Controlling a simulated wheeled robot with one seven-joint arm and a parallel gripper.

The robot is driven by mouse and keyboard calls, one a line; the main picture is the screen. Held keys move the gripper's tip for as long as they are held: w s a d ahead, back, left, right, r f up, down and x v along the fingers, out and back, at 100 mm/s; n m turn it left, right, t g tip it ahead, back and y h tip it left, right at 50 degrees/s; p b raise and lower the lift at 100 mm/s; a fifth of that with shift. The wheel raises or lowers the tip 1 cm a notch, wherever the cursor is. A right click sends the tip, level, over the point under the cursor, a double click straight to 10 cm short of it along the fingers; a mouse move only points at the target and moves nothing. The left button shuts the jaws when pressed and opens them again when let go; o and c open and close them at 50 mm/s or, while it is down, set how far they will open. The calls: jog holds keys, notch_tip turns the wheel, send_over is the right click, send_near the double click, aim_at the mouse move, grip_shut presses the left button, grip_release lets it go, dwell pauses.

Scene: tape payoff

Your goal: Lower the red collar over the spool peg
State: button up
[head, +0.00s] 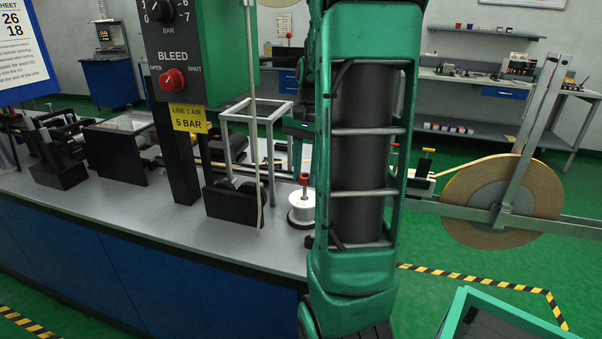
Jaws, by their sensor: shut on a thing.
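A white spool (301,210) stands on the bench (150,228) just left of my green arm. A short upright post rises from its middle, with a small red piece (304,179) at its top. I cannot tell whether this red piece is the collar or part of the peg. My arm covers the area directly to its right. No other red collar is visible.
A grey open frame on a black block (233,203) stands left of the spool. A large tan tape roll (502,200) hangs at right. A green-rimmed bin (462,300) is at lower right.

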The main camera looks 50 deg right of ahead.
aim_at(305, 185)
jog(key=shift+f, duration=0.1)
jog(key=shift+f, duration=2.1)
jog(key=o, duration=1.1)
jog(key=r, duration=0.3)
jog(key=d+r, duration=0.1)
jog(key=r, duration=0.6)
jog(key=shift+w+d+r, duration=0.15)
jog(key=shift+w+r, duration=0.05)
jog(key=shift+r, duration=0.15)
